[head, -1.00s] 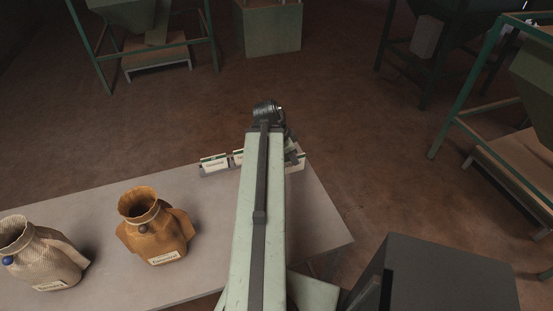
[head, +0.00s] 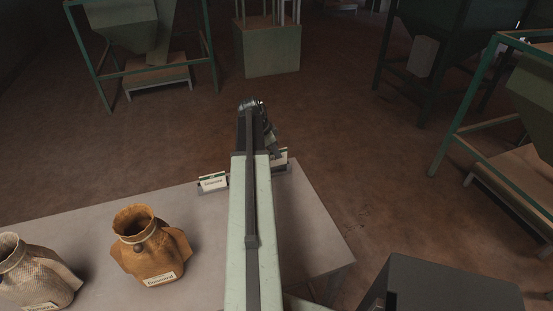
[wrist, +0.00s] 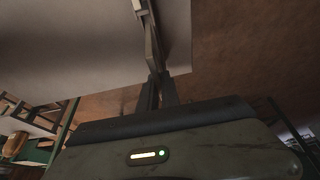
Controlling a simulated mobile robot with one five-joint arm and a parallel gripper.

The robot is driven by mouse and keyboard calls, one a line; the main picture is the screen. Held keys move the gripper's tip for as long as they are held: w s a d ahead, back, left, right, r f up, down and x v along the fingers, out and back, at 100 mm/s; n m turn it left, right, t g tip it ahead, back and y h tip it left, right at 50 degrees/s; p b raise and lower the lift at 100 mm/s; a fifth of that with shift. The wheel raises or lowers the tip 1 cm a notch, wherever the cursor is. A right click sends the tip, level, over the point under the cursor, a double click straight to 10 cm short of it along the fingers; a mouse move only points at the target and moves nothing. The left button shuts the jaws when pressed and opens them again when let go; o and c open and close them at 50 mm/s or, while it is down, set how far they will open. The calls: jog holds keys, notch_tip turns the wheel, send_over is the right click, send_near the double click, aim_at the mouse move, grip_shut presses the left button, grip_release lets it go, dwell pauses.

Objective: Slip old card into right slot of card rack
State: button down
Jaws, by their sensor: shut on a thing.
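The card rack (head: 206,191) stands at the far edge of the table in the head view. A white labelled card (head: 213,183) stands in its left part. My arm hides the rack's middle. A pale card (head: 281,157) shows at the rack's right end, beside my gripper (head: 273,149); whether it is held or standing in the rack is unclear. In the wrist view my gripper (wrist: 157,88) is shut on a thin thing (wrist: 151,50) seen nearly edge-on, taken as the old card. Its writing and lower edge cannot be made out.
A brown labelled sack (head: 150,250) and a pale sack (head: 32,275) stand on the table (head: 95,222), left of my arm. The table's right part is clear. Green-framed hoppers (head: 125,25) and a green box (head: 268,50) stand farther back on open floor.

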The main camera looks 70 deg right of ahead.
aim_at(280, 165)
jog(key=shift+f+b, duration=1.55)
jog(key=shift+f, duration=0.65)
jog(key=c, duration=1.6)
grip_release()
jog(key=shift+r, duration=0.1)
jog(key=shift+o, duration=0.2)
jog(key=shift+r, duration=0.1)
jog(key=shift+r+p, duration=0.3)
jog(key=shift+p, duration=0.2)
jog(key=p+v, duration=0.3)
jog(key=v, duration=0.1)
jog(key=p+v, duration=0.3)
jog(key=p, duration=0.1)
jog(key=p+v, duration=0.4)
jog(key=shift+s+r, duration=0.2)
jog(key=shift+r, duration=0.25)
jog(key=shift+w+a+r+p, duration=0.2)
jog(key=shift+w+r+p, duration=0.05)
jog(key=shift+r+p, duration=0.1)
jog(key=shift+f, duration=0.1)
